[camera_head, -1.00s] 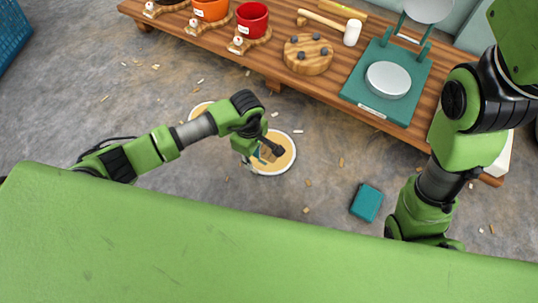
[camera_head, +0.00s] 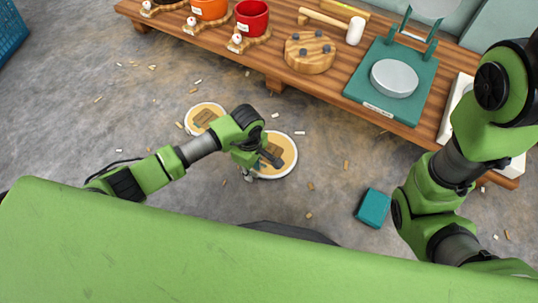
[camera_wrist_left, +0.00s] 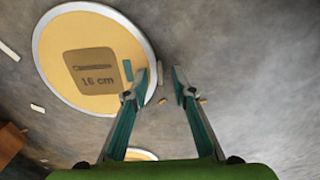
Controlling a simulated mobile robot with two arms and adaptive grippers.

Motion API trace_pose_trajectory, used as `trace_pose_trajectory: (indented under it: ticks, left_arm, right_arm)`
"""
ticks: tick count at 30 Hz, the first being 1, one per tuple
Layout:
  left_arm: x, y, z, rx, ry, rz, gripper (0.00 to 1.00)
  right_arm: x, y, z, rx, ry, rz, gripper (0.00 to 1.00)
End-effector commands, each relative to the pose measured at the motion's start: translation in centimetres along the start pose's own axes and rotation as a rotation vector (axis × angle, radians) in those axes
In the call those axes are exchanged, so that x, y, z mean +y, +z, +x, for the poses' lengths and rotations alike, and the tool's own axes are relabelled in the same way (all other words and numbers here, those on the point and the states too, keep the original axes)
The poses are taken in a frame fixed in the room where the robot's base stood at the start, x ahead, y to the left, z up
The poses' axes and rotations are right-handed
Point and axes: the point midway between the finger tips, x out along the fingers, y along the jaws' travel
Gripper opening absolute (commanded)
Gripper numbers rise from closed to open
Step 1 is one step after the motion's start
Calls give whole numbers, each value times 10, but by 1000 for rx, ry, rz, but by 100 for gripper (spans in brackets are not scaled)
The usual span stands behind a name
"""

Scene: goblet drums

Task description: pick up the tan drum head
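Two round tan drum heads with pale rims lie flat on the floor. The larger-looking drum head (camera_head: 287,143) is partly covered by my left gripper (camera_head: 270,159) in the head view. In the left wrist view this drum head (camera_wrist_left: 105,38) fills the upper left and bears a brown label reading "16 cm". The other drum head (camera_head: 194,123) lies to its left, with a brown patch. My left gripper (camera_wrist_left: 158,88) is open and empty. Its left finger overlaps the drum head's right rim in the picture; its right finger is over bare floor. My right gripper is out of view.
A wooden bench (camera_head: 335,84) at the back holds red (camera_head: 252,17) and orange (camera_head: 209,8) pots, a round wooden block (camera_head: 310,53), a mallet and a green scale (camera_head: 418,90). A teal block (camera_head: 373,208) lies on the floor at right. Small chips litter the floor.

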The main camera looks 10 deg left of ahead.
Motion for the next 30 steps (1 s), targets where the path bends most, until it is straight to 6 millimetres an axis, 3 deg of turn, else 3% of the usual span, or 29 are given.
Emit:
trace_pose_trajectory:
  ticks: [2,4,5,20,27,30]
  left_arm:
    - [0,0,0,0,0,0,22]
    - [0,0,0,0,0,0,4]
    - [0,0,0,0,0,0,0]
    - [0,0,-8,0,1,0,0]
    - [-2,2,-44,0,2,3,0]
    - [-13,16,-66,0,1,4,0]
  right_arm:
    - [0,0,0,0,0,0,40]
    - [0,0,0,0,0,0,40]
    - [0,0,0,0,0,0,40]
    - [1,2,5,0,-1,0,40]
    - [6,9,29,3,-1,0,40]
    - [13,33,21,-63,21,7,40]
